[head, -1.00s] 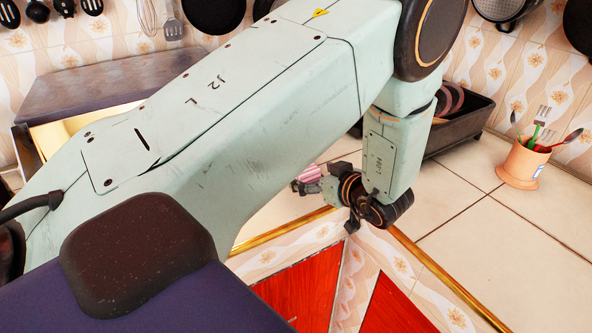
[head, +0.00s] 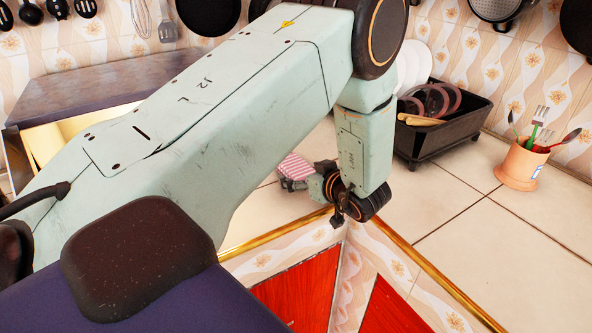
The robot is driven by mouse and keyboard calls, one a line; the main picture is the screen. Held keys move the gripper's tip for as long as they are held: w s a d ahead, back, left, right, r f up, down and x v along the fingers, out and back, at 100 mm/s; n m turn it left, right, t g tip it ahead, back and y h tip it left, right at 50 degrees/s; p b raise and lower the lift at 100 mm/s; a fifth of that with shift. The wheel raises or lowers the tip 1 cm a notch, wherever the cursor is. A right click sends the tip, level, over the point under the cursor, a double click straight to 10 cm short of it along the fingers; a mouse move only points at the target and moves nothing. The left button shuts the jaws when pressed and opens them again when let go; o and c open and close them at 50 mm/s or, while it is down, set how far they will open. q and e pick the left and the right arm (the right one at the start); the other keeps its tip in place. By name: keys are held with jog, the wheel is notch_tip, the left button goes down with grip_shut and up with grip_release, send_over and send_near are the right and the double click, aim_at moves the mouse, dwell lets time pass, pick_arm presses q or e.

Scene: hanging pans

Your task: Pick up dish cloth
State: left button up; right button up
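A pink-and-white striped dish cloth (head: 298,166) shows at the corner of the tiled counter, just beyond my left gripper. My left gripper (head: 287,184) is small in view, low over the counter near its front edge, with its fingers pointing left. It is right at the near side of the cloth and overlaps it in the picture. I cannot tell whether it touches or grips the cloth, nor whether its fingers are open. My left arm hides part of the counter around it. My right gripper is not in view.
A black dish rack (head: 443,130) with plates stands against the back wall. An orange cup (head: 521,166) of utensils is on the right counter. Pans (head: 208,12) and utensils hang on the wall. Red cabinet doors (head: 300,293) lie below the gold counter edge (head: 430,262).

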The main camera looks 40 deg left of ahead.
pick_arm(q)
jog(key=shift+w+a+f, duration=0.1)
jog(key=shift+a+f, duration=0.05)
jog(key=shift+a, duration=0.05)
jog(key=shift+c, duration=1.4)
jog(key=shift+w+f, duration=0.1)
jog(key=shift+w, duration=0.1)
jog(key=c, duration=0.3)
jog(key=shift+s+d, duration=0.15)
jog(key=c, duration=0.3)
jog(key=shift+r, duration=0.2)
jog(key=shift+c, duration=0.3)
